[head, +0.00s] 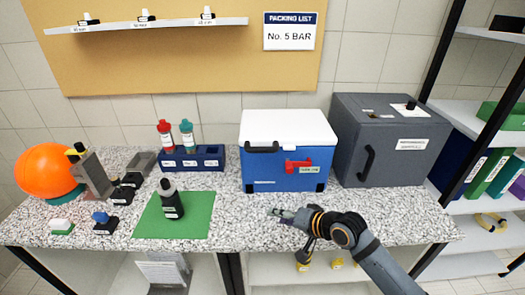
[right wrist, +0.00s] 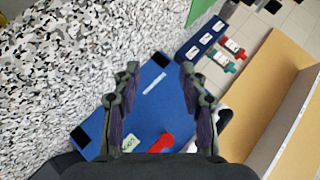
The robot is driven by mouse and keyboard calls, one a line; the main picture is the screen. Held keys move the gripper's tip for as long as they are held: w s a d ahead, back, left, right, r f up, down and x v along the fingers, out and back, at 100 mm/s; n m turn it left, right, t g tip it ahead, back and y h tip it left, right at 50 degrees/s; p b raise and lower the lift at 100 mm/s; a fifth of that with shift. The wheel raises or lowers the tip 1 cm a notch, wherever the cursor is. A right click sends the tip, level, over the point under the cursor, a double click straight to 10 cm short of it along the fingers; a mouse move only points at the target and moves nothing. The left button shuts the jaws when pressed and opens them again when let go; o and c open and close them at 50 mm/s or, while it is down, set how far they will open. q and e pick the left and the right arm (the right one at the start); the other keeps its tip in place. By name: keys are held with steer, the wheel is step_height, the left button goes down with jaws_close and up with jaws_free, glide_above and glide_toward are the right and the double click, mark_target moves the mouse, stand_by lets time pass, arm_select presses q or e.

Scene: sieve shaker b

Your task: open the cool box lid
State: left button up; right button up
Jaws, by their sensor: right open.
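The cool box (head: 258,178) has a blue body and a white lid (head: 290,125) that lies shut on top. My right gripper (head: 277,212) is open and empty, low in front of the box near the counter's front edge. In the right wrist view the blue front (right wrist: 165,105) shows between and beyond the open fingers (right wrist: 158,78), with the red latch (right wrist: 158,145) low in the picture. My left gripper is not in view.
A grey cabinet (head: 390,150) stands close on the box's right. A blue rack (head: 207,158) with red and teal bottles is on its left. A green mat (head: 190,226) with a dark bottle (head: 171,205) lies front left. The speckled counter (head: 370,207) is bare before the cabinet.

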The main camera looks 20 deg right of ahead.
steer(key=w+d+r+m+t+y, duration=0.2)
steer(key=w+r+m, duration=0.25)
steer(key=r, duration=0.35)
steer(key=m+t, duration=0.2)
steer(key=m, duration=0.1)
glide_toward(265, 151)
steer(key=w, duration=0.2)
steer(key=p+x, duration=0.1)
steer(key=x, duration=0.3)
steer(key=p+x, duration=0.1)
steer(key=x, duration=0.4)
steer(key=shift+s+a+f, duration=0.1)
steer(key=shift+s+a, duration=0.1)
steer(key=shift+a, duration=0.2)
steer(key=shift+w+a+f+y, duration=0.1)
steer(key=shift+w+f+y, duration=0.05)
steer(key=shift+w+y, duration=0.15)
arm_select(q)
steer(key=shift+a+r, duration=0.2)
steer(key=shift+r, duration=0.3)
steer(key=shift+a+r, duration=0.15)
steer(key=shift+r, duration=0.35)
arm_select(e)
steer(key=shift+s, duration=0.1)
jaws_close()
